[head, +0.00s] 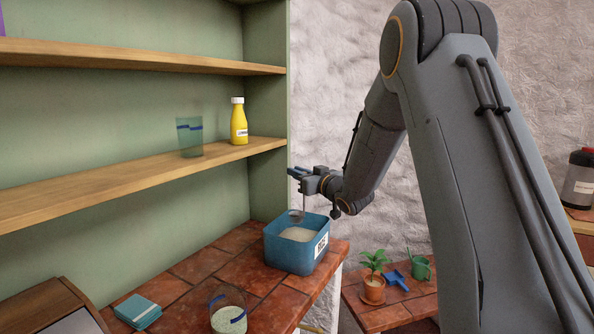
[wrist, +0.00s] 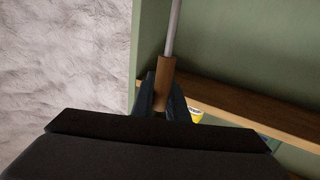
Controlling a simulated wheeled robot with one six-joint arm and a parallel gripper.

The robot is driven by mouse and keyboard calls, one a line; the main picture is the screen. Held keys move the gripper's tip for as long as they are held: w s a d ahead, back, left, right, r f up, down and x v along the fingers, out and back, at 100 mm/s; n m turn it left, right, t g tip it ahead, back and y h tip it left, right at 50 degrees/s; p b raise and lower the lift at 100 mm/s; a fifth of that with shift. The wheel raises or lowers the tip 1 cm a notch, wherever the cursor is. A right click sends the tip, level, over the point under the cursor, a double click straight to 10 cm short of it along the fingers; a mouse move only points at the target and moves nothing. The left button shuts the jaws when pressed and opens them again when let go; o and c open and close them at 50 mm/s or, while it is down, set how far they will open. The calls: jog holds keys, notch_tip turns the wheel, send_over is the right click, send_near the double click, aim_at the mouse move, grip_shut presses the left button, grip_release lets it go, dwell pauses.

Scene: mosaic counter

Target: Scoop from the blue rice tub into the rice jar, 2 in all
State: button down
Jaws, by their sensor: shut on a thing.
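The blue rice tub (head: 290,255) stands on the tiled counter in the head view, with pale rice (head: 298,234) inside and a white label on its side. My gripper (head: 302,176) is above the tub, shut on the scoop. In the wrist view the scoop's brown handle (wrist: 164,84) sits between the fingers (wrist: 162,100), and a grey metal shaft runs up from it. In the head view the scoop's bowl (head: 296,215) hangs at the tub's back left rim; I cannot tell whether it holds rice. A clear jar (head: 228,312) with a blue mark and pale contents stands at the front; it looks like the rice jar.
A blue-marked glass (head: 189,137) and a yellow bottle (head: 238,122) stand on the shelf (head: 150,172). Teal cloths or tiles (head: 138,311) and a brown box (head: 50,308) lie left of the jar. The counter between jar and tub is clear. A potted plant (head: 374,285) stands lower right.

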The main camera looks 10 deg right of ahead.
aim_at(297, 214)
jog(key=shift+f+b, duration=3.2)
jog(key=shift+f, duration=2.35)
notch_tip(297, 214, up, 13)
jog(key=p, duration=0.8)
jog(key=shift+r, duration=0.2)
